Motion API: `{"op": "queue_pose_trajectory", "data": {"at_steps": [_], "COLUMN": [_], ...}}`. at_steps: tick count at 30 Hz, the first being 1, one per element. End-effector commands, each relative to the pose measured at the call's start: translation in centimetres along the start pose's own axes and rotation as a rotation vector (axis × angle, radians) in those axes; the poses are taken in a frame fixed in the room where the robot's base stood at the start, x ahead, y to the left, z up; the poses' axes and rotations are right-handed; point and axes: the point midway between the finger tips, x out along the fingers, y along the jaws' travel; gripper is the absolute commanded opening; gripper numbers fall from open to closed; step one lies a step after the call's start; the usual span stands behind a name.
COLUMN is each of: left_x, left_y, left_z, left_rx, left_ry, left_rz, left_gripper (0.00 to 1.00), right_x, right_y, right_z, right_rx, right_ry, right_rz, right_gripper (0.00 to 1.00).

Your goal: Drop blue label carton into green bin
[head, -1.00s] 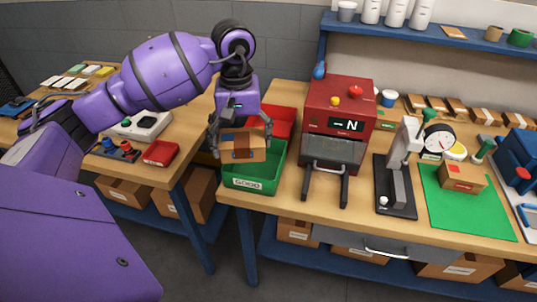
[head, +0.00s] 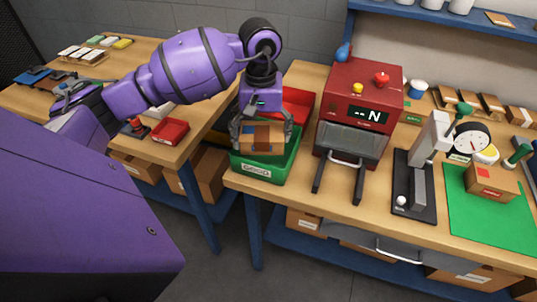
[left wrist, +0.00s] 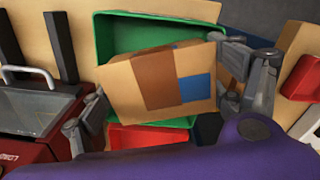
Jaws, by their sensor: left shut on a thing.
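My left gripper (head: 261,128) is shut on the blue label carton (head: 262,143), a brown box with a blue patch. The gripper holds it over the green bin (head: 258,171), which bears a white label on its front. The left wrist view shows the carton (left wrist: 158,80) between the two fingers, its blue label (left wrist: 195,88) beside a brown strip. The green bin (left wrist: 118,35) lies behind it there, and the carton hides part of the bin's inside. I cannot tell how far the carton is below the rim. My right gripper is not in view.
A red bin (head: 299,101) stands directly behind the green one. A red machine (head: 360,110) with a display stands to the right. A dial-gauge stand (head: 414,185) and a box with a red label (head: 491,182) on a green mat (head: 480,225) are farther right.

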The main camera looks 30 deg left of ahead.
Motion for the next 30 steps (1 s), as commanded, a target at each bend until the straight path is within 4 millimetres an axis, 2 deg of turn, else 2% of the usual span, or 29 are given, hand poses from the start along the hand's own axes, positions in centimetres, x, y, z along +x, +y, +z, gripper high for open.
{"op": "queue_pose_trajectory", "data": {"at_steps": [6,7,10,23,26,30], "left_x": [-0.1,-0.1,-0.1,-0.4,-1.4,-4.2], "left_y": [0.0,0.0,0.0,0.0,0.0,0.0], "left_z": [-0.1,0.0,0.0,-0.1,-0.2,-0.2], "left_rx": [0.000,0.000,0.000,0.000,0.000,0.000], "left_ry": [0.003,0.003,0.003,0.003,0.006,0.008], "left_rz": [0.001,0.001,0.001,0.001,0.001,0.002], "left_gripper": [0.54,0.87,1.00,1.00,1.00,1.00], "right_x": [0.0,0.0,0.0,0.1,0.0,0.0], "right_y": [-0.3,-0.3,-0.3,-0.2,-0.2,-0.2], "right_z": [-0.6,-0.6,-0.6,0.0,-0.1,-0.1], "right_rx": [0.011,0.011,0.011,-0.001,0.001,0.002], "right_ry": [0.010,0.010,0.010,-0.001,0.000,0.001], "right_rz": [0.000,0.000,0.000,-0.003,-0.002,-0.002], "right_gripper": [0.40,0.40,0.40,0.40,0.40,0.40]}}
